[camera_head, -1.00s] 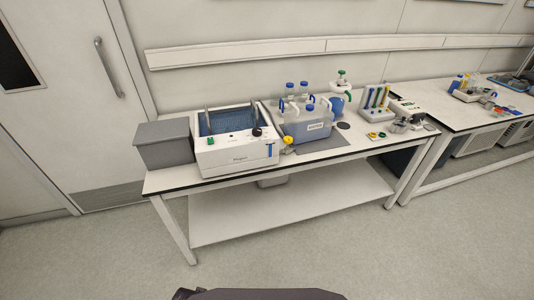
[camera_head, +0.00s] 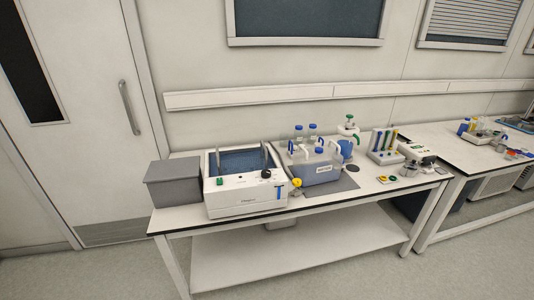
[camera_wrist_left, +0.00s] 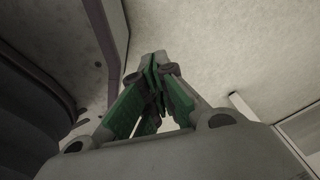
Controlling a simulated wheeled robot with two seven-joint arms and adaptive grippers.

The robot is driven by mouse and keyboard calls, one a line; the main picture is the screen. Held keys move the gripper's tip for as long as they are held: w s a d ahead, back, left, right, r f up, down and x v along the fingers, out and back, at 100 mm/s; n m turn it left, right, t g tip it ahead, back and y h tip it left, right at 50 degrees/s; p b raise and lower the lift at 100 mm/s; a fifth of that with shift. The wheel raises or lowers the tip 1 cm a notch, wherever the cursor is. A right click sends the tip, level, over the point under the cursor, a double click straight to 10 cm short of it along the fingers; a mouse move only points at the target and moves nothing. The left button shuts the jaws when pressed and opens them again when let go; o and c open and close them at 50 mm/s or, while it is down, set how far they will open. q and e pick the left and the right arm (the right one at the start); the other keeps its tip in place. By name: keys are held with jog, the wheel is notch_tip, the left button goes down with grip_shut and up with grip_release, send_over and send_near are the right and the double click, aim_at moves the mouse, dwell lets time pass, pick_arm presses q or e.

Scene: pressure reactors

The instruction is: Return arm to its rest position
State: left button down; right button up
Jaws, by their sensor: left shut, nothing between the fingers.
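My left gripper (camera_wrist_left: 157,68) shows in the left wrist view with its green-padded fingers brought together at the tips. Nothing is between them. It hangs over bare floor (camera_wrist_left: 205,35), with a dark rounded body at the left edge of that view. Neither of my arms shows in the head view, and my right gripper is in no view.
A white bench (camera_head: 165,217) stands ahead against the wall. It carries a grey box (camera_head: 173,183), a white bath unit (camera_head: 245,194), a clear bin with bottles (camera_head: 318,172) and a tube rack (camera_head: 385,152). A second bench (camera_head: 475,156) stands at right. The floor in front is clear.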

pick_arm(q)
jog(key=s+a+f, duration=0.2)
jog(key=s+f, duration=0.1)
jog(key=s, duration=0.4)
jog(key=shift+s+a+f, duration=0.3)
jog(key=shift+a+f, duration=0.05)
jog(key=shift+a, duration=0.05)
dwell(0.8)
